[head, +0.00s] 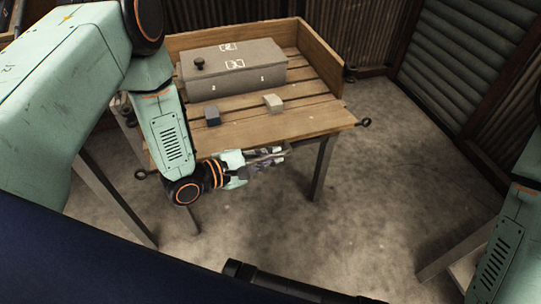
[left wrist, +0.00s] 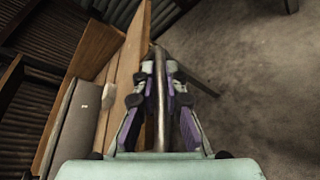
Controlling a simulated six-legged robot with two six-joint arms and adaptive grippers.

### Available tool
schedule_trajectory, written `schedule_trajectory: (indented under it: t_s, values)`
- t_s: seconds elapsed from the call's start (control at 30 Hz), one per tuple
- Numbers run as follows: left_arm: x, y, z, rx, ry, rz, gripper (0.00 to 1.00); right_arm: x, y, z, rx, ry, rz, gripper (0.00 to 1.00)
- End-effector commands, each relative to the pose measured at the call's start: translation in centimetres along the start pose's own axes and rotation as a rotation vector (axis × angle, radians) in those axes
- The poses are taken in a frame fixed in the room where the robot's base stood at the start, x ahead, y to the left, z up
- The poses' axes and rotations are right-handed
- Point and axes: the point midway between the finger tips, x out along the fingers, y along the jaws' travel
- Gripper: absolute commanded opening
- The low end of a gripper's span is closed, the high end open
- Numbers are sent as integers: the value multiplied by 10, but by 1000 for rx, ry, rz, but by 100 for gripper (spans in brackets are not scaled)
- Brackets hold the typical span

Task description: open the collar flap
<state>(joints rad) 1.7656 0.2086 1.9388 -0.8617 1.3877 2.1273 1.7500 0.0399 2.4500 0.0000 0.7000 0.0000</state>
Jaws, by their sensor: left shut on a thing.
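My left gripper (head: 266,164) reaches in from the left and is just off the front edge of the wooden table. In the left wrist view, its purple-and-green fingers (left wrist: 160,85) are shut on a thin grey metal bar (left wrist: 161,110). The bar runs lengthwise between the fingers and bends near its far end. In the head view the bar is small and partly hidden by the fingers. I cannot make out a collar flap for certain in either view. My right gripper is not in view; only a link of that arm shows at the right edge.
The slatted wooden table (head: 315,122) has raised boards at the back and right. On it are a grey box (head: 240,80) with a black knob (head: 199,64), a dark block (head: 212,116) and a pale block (head: 273,103). Metal eyes (head: 364,122) stick out at its corners.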

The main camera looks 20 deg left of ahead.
Motion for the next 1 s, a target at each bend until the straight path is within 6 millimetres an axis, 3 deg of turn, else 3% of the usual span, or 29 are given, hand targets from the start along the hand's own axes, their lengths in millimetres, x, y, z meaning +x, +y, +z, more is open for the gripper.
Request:
schedule_trajectory:
  t_s: [0.2,0.57,0.6,0.8,1.0]
  values:
    - [-3,16,7,-9,0,0,0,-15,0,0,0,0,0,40]
    - [-3,16,6,-8,1,1,0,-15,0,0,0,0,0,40]
    - [-3,16,6,-8,1,1,12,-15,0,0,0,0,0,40]
    - [-3,16,6,-8,1,0,29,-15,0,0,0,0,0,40]
    - [-3,16,7,-8,0,-1,34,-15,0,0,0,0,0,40]
